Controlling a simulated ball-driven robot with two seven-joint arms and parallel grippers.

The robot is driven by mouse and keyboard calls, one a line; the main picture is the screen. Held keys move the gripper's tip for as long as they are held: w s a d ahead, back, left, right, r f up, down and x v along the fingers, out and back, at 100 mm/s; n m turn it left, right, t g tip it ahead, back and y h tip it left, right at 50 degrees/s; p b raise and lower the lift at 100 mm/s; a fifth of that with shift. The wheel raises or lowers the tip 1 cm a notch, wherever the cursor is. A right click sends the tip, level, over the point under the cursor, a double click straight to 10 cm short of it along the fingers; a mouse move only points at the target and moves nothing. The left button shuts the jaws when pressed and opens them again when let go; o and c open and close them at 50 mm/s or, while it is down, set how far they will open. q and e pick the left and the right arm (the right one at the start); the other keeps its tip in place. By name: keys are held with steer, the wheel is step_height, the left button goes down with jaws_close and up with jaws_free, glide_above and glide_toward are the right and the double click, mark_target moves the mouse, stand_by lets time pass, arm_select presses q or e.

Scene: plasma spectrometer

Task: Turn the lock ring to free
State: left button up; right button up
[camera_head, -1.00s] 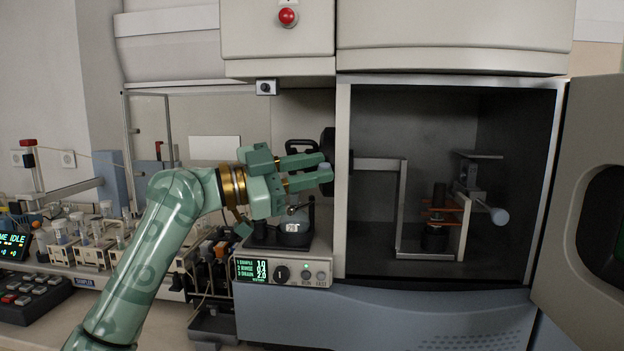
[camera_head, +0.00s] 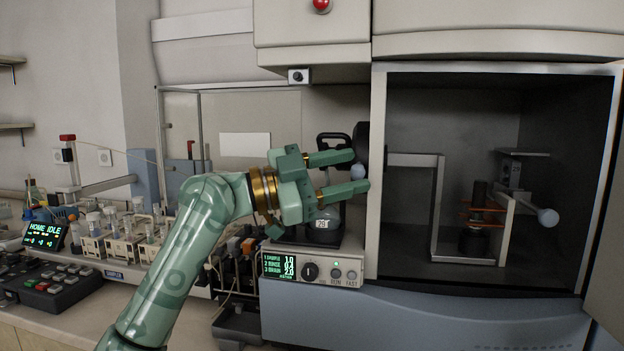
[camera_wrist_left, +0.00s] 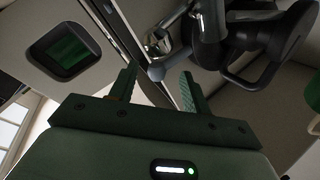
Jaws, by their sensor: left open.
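My left gripper (camera_head: 345,173) is open in front of the left side wall of the open chamber. A small pale grey-blue ball knob (camera_head: 357,172) shows between its fingertips in the head view, with space around it. In the left wrist view the knob (camera_wrist_left: 156,73) sits between the open fingers (camera_wrist_left: 155,83) on a short arm near a shiny metal part. A dark round part (camera_head: 362,145) is at the chamber wall behind the gripper; I cannot tell clearly whether it is the lock ring. The fingers hide part of this area. My right gripper is not in view.
The open chamber (camera_head: 410,110) holds a bracket and a stack with copper-coloured plates (camera_head: 480,213). Below my gripper stands a control box (camera_head: 312,270) with a bottle (camera_head: 323,228) on top. Sample racks (camera_head: 110,245) are on the left bench.

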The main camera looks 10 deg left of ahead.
arm_select(q)
steer(key=p+v, duration=0.1)
steer(key=v, duration=1.5)
steer(key=shift+a+f, duration=0.1)
steer(key=shift+a, duration=0.05)
